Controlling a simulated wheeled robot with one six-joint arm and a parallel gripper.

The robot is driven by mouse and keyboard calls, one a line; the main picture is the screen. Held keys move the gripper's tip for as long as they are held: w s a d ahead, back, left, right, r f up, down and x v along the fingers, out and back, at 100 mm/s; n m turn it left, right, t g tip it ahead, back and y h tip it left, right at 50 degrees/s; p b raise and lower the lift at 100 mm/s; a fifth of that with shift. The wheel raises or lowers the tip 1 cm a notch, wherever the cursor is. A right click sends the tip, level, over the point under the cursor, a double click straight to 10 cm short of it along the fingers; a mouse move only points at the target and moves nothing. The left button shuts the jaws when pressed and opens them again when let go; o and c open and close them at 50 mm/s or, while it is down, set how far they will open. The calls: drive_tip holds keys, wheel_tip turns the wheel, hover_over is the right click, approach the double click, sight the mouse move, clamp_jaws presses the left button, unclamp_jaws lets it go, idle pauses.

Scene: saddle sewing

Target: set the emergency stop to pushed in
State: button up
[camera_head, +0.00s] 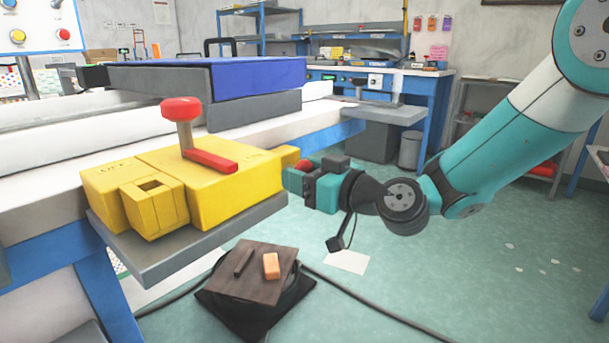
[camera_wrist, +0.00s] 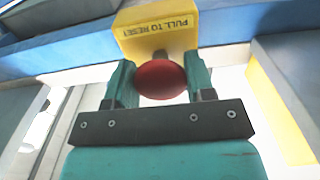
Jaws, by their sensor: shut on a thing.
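The emergency stop is a red round button (camera_wrist: 162,79) on a yellow box (camera_wrist: 143,42) marked "PULL TO RESET" in the wrist view. A short stem shows between the button and the box, so the button stands out from the box. My gripper (camera_wrist: 160,82) has one teal finger on each side of the button and is shut on it. In the head view my gripper (camera_head: 303,177) is at the right end of the yellow machine housing. The red button (camera_head: 303,164) shows there only in part, and the fingers hide much of the box.
A yellow housing (camera_head: 225,195) with a red lever (camera_head: 182,112) stands on a grey shelf left of my gripper. A low stand (camera_head: 225,287) with an orange block (camera_head: 271,266) is below. A control panel (camera_head: 38,27) is at upper left. Floor at right is open.

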drive_tip(key=shift+w+a, duration=0.3)
drive_tip(key=o, duration=1.2)
drive_tip(key=b+v, duration=0.5)
drive_tip(key=v, duration=1.2)
drive_tip(key=shift+s+d+b, duration=0.1)
drive_tip(key=shift+s+b, duration=0.05)
drive_tip(key=shift+b, duration=0.15)
